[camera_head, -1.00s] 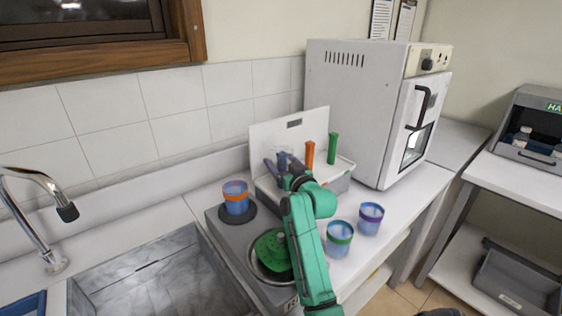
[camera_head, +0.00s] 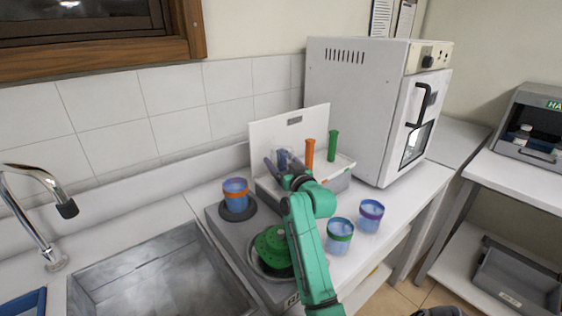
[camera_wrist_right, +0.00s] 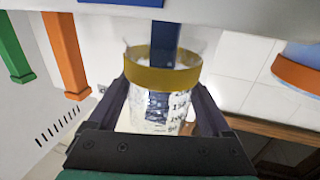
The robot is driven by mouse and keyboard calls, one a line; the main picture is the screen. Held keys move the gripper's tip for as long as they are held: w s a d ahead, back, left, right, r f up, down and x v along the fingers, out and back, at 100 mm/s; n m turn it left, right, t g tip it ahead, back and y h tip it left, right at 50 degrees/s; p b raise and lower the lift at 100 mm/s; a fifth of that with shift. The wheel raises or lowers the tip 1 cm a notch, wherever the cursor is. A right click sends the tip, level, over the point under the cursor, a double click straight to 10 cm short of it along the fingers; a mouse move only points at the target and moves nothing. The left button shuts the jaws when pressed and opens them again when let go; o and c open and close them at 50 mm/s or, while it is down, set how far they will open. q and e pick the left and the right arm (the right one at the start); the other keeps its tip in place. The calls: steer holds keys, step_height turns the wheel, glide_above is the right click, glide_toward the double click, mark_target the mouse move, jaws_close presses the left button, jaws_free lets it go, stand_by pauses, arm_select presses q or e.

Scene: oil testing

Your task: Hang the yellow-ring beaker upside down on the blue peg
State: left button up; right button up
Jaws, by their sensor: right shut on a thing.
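The yellow-ring beaker (camera_wrist_right: 160,90) is clear with a broad yellow band, and my right gripper (camera_wrist_right: 160,112) is shut on it. It is upside down, with its open end towards the rack base at the top of the wrist view. The blue peg (camera_wrist_right: 166,38) lines up with the beaker and shows through its glass; I cannot tell for certain whether it is inside or behind. In the head view the beaker (camera_head: 284,158) is small and partly hidden by my right gripper (camera_head: 284,170). My left gripper is not in view.
The white rack (camera_head: 262,135) also has an orange peg (camera_head: 310,154) and a green peg (camera_head: 333,147). An orange-ring beaker (camera_head: 236,196) stands left; green-ring (camera_head: 340,236) and purple-ring (camera_head: 371,216) beakers stand right. A white oven (camera_head: 355,110) is behind, a sink (camera_head: 160,275) left.

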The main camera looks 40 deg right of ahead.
steer(key=o, duration=1.2)
steer(key=shift+c, duration=0.2)
steer(key=b+v, duration=0.2)
steer(key=v, duration=1.2)
steer(key=shift+s+b, duration=0.3)
steer(key=shift+b, duration=0.05)
